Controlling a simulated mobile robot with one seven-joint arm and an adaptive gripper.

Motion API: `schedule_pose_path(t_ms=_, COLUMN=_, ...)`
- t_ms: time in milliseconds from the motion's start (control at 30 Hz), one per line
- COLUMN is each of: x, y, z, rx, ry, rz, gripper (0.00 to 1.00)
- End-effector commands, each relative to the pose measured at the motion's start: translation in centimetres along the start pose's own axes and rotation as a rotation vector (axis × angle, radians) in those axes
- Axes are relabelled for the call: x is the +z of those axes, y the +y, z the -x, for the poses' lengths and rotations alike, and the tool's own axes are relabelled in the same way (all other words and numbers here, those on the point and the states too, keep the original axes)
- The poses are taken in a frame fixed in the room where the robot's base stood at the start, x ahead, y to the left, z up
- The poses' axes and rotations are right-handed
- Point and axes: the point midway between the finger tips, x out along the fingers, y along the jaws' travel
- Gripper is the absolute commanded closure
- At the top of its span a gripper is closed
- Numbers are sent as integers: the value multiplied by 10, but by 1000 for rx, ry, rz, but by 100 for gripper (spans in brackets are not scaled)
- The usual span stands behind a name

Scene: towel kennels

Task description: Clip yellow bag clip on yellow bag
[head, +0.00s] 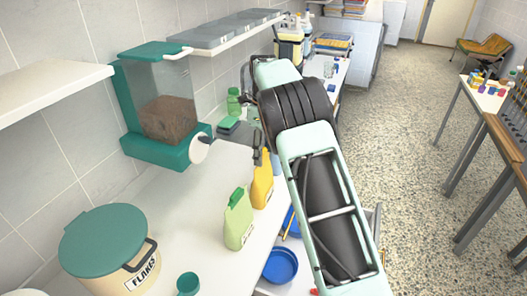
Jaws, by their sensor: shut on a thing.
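The yellow bag (262,184) stands upright on the white counter, just behind and right of the green bag (238,222). My arm reaches over the counter from the lower right. Dark parts of my gripper (257,149) show just above the top of the yellow bag. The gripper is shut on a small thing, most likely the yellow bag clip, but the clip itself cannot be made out. The rest of the gripper is hidden behind my arm. I cannot tell whether the clip touches the bag.
A flakes tub (105,245) with a green lid stands at the front left, with a green scoop (188,284) nearby. A green-framed dispenser (165,110) stands at the wall. A blue bowl (281,265) lies lower, beside the counter.

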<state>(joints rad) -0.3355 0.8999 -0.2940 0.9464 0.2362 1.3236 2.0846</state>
Motion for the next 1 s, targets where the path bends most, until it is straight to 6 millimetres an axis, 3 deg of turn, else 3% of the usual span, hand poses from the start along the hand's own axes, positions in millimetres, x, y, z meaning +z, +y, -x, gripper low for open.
schedule_pose_path(t_ms=1000, x=0, y=0, z=-8, rx=1, ry=0, rz=0, gripper=62)
